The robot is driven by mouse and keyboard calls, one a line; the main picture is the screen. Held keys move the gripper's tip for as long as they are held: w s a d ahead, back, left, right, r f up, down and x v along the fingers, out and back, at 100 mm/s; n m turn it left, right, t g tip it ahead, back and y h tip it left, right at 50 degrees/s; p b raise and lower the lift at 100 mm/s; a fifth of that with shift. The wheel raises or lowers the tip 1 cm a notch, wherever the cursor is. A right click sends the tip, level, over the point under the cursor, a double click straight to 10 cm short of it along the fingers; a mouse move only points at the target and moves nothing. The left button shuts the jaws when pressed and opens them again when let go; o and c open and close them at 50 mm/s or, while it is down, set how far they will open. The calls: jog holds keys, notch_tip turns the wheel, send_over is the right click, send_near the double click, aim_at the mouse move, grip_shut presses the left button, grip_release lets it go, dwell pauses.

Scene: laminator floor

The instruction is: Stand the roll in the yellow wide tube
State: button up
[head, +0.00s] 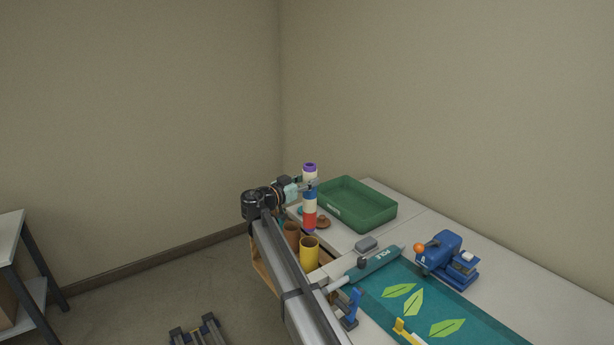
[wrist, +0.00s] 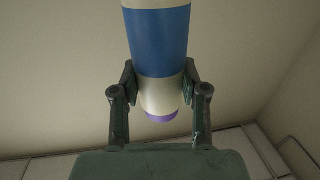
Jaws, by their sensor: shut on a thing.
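The roll (head: 309,201) is a slim upright cylinder with purple, white, blue and red bands, purple end up. My gripper (head: 308,184) is shut on its upper part. In the wrist view the jaws (wrist: 160,88) press the white band between the blue band and the purple end of the roll (wrist: 160,45). The yellow wide tube (head: 309,254) stands open-topped at the table's near left edge, below the roll in the picture. I cannot tell whether the roll's red lower end touches anything.
A brown tube (head: 292,235) stands beside the yellow one. A brown disc-like piece (head: 323,222) lies by the roll. A green tray (head: 383,213) is behind to the right. A grey block (head: 366,244), a teal roller tool (head: 374,263) and a blue machine (head: 446,262) are further right.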

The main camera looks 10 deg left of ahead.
notch_tip(320, 180, down, 24)
jog(key=b, duration=1.9)
jog(key=shift+b, duration=0.3)
dwell(0.5)
jog(key=o, duration=1.8)
jog(key=shift+c, duration=0.2)
